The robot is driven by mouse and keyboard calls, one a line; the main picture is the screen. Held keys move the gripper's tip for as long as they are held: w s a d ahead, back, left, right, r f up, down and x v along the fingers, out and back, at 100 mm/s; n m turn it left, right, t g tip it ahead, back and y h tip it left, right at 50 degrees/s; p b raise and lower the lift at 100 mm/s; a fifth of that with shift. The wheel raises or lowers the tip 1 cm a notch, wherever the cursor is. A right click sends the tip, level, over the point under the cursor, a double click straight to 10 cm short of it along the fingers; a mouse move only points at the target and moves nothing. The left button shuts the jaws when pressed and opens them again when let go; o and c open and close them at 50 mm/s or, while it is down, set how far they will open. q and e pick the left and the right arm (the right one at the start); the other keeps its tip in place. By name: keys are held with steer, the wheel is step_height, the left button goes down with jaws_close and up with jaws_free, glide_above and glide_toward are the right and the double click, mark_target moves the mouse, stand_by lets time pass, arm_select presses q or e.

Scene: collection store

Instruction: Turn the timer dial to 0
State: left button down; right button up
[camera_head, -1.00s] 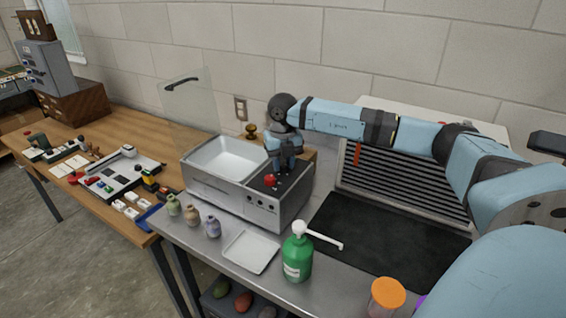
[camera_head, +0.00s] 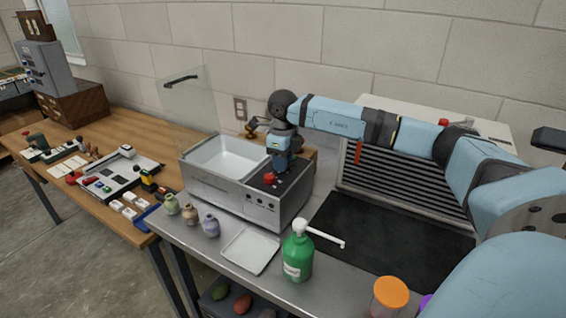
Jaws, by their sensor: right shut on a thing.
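A metal tank unit (camera_head: 222,197) with a white basin stands on the bench, with a control panel at its right end. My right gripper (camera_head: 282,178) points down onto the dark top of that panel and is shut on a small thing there. The fingers hide that thing, so I cannot see a dial mark or its reading; it may be the timer dial. A red knob (camera_head: 270,178) shows just in front of the fingers. My left gripper is not in view.
A clear raised panel (camera_head: 188,105) stands behind the basin. In front are small jars (camera_head: 191,215), a white tray (camera_head: 250,250) and a green pump bottle (camera_head: 298,255). A black mat (camera_head: 390,235) lies right. An orange-lidded jar (camera_head: 390,292) is at the front.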

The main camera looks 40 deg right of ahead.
steer(key=n, duration=0.3)
steer(key=shift+n+b, duration=0.3)
steer(key=shift+b, duration=0.05)
steer(key=shift+n+b, duration=0.3)
steer(key=shift+n, duration=1.6)
steer(key=o, duration=0.9)
steer(key=shift+r, duration=0.1)
step_height(320, 180, up, 14)
steer(key=shift+f, duration=0.15)
steer(key=shift+f, duration=0.1)
